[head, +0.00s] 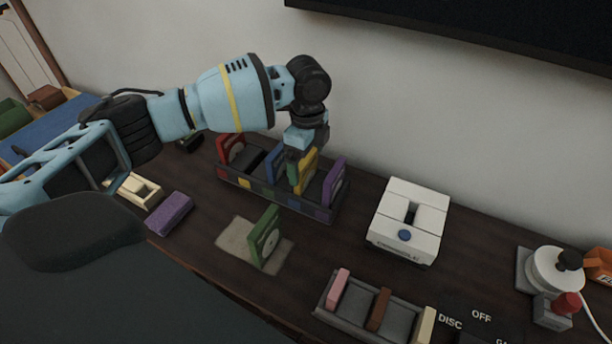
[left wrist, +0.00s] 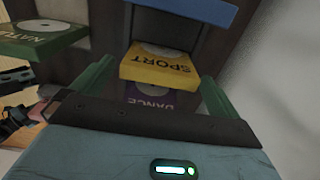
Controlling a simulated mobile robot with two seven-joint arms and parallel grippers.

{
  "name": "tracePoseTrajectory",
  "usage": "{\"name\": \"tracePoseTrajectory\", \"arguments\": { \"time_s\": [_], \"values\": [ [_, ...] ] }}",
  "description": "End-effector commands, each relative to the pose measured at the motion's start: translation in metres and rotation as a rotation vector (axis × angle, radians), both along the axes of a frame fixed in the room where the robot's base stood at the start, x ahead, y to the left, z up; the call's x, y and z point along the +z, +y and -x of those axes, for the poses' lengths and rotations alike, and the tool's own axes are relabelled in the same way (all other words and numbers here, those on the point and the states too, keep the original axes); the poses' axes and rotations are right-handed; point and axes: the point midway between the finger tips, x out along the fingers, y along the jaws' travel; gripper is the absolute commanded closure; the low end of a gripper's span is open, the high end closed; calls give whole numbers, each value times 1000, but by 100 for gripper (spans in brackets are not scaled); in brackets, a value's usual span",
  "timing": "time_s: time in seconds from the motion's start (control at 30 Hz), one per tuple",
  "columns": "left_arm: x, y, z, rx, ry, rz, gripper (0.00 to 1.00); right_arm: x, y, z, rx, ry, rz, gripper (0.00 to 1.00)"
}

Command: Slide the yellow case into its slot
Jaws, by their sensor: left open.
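The yellow case (head: 304,178) stands upright in the dark rack (head: 262,197), between a blue case (head: 275,165) and a purple case (head: 333,182). Its bottom is hidden behind the rack's front wall, so I cannot tell how deep it sits. In the left wrist view the yellow case (left wrist: 160,68) reads "SPORT", with the purple "DANCE" case (left wrist: 150,97) beside it. My left gripper (head: 304,148) is right above the yellow case. Its green fingers (left wrist: 157,85) are open, one on each side of the case in the wrist picture. My right gripper is not in view.
A green case (head: 265,240) stands on a beige mat (head: 237,240) in front of the rack. A purple block (head: 169,213) lies to the left. A white console (head: 408,220) is to the right. A grey tray (head: 345,322) with small blocks is at the front.

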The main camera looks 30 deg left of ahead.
Motion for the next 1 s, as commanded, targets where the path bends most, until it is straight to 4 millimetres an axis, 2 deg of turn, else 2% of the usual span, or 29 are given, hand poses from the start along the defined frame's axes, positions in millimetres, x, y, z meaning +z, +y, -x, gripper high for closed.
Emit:
{"name": "tracePoseTrajectory", "arguments": {
  "time_s": [0.1,0.23,0.53,0.87,1.0],
  "values": [
    [-19,3,1,0,4,-2,0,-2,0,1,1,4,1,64],
    [-33,3,1,0,3,-1,0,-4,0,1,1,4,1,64],
    [-37,3,1,0,1,0,0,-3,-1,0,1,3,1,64],
    [-37,2,1,0,1,0,42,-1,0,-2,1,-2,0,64],
    [-36,2,1,0,1,0,42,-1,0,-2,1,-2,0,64]
  ]
}}
